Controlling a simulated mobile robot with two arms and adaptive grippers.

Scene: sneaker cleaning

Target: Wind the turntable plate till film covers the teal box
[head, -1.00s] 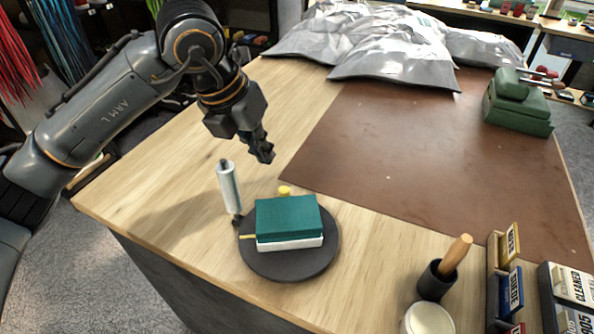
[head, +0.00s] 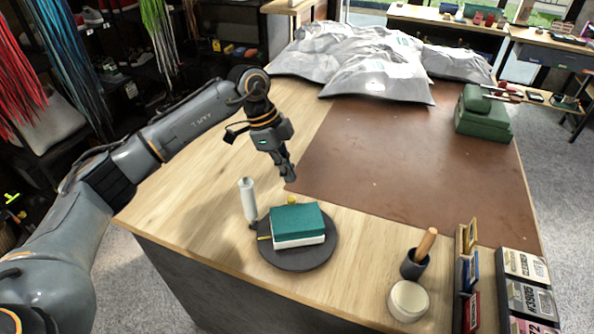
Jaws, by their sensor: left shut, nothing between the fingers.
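The teal box (head: 297,217) has a teal lid and a white lower part, and it sits on the dark round turntable plate (head: 300,258). A whitish film roll (head: 249,199) stands upright at the plate's back left edge. No film can be made out over the box's teal top. A small yellow knob (head: 291,199) shows behind the box, and a yellow piece lies at its left side. My left gripper (head: 289,176) is shut and empty, above the table behind the box and apart from it. My right gripper is out of view.
A brown mat (head: 400,160) covers much of the table, with crumpled grey sheeting (head: 370,62) at the back. A green case (head: 484,115) stands far right. A brush in a dark cup (head: 416,262), a round white jar (head: 408,300) and labelled boxes (head: 526,266) stand front right. Bare wood lies left of the roll.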

